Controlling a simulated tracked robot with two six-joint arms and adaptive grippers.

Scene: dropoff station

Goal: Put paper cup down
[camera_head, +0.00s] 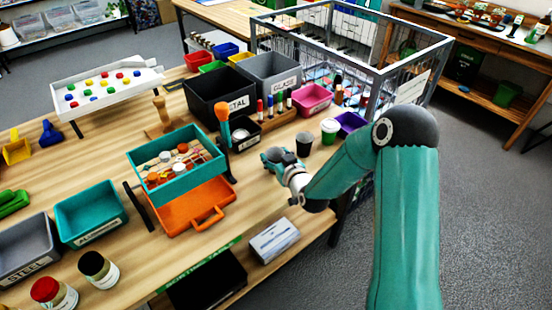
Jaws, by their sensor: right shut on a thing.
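A dark grey paper cup (304,144) stands upright at the right side of the wooden table. A white and green cup (329,131) stands beside it, to the right. My right gripper (277,155) is low over the table, just left of and in front of the dark cup. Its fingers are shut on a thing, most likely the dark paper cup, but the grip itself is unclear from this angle. My left gripper is not in view.
Behind are a pink bin (312,99), a purple bin (350,122) and a wire cage (405,75). A teal tray (155,186) sits above an orange case (190,213) to the left. Bare table (262,187) lies left of my gripper; the table edge is close in front.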

